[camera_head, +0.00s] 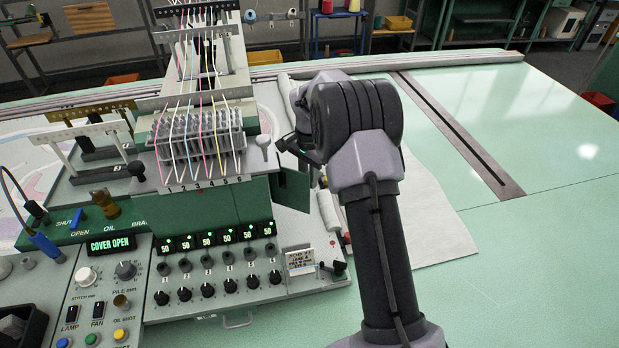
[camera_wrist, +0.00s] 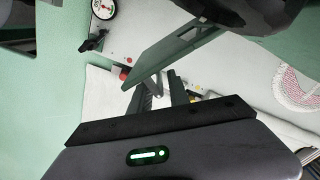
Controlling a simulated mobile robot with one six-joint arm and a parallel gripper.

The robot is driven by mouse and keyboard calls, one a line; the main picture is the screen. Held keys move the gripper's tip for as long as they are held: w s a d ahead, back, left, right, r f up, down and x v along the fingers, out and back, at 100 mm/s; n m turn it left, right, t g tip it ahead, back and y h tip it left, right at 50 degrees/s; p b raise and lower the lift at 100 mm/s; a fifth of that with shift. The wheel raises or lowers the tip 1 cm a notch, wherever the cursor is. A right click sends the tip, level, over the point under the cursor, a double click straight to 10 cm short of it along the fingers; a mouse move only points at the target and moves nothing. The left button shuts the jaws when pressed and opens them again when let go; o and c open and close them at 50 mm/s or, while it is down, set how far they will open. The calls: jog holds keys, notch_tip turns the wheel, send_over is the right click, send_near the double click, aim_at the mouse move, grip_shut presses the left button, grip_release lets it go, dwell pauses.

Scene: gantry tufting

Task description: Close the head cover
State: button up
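The head cover (camera_head: 292,189) is a dark green panel standing out from the right side of the green tufting head (camera_head: 225,203). In the wrist view the cover (camera_wrist: 170,58) is a slanted green plate just beyond my fingers. The display (camera_head: 110,244) reads "COVER OPEN". My gripper (camera_wrist: 162,80) shows two dark fingers with a gap between them and nothing held. Its fingertips are close to the cover's lower edge; whether they touch it I cannot tell. In the head view my gripper (camera_head: 298,150) is just above the cover, partly hidden by my wrist.
Yarns run down over the numbered needle row (camera_head: 200,145). A control panel (camera_head: 95,300) with knobs and buttons is at front left. White cloth (camera_head: 430,205) lies right of the head. The green table (camera_head: 530,240) is clear at right.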

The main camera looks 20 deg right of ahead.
jog(key=shift+o, duration=0.3)
notch_tip(320, 180, up, 17)
jog(key=p, duration=0.3)
jog(key=shift+s+r+p, duration=0.15)
jog(key=shift+r+p, duration=0.05)
jog(key=shift+p, duration=0.1)
jog(key=shift+c, duration=0.2)
